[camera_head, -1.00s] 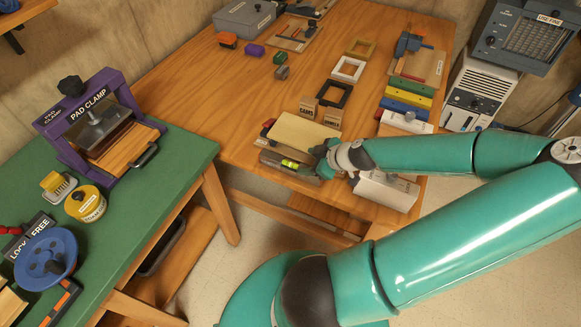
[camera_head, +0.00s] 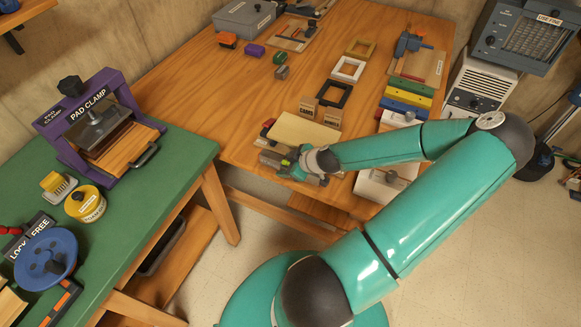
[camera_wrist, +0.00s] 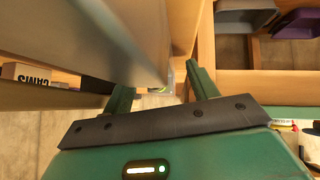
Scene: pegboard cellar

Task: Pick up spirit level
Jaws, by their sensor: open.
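The spirit level (camera_head: 269,159) lies near the front edge of the wooden table, in front of a tan board (camera_head: 303,128). It is a grey bar; my gripper hides its middle, where the green vial was visible before. My gripper (camera_head: 290,165) is over the level in the head view. In the wrist view, my gripper (camera_wrist: 160,85) has its two green fingers apart. A large grey surface (camera_wrist: 110,35), likely the level seen close up, reaches toward the space between them. I cannot tell whether the fingers touch it.
The wooden table (camera_head: 230,115) holds two small cardboard boxes (camera_head: 318,110) behind the board and a white box (camera_head: 375,190) to the right. Coloured bars (camera_head: 407,97) lie further right. A green table (camera_head: 185,155) with a purple pad clamp (camera_head: 95,110) stands left.

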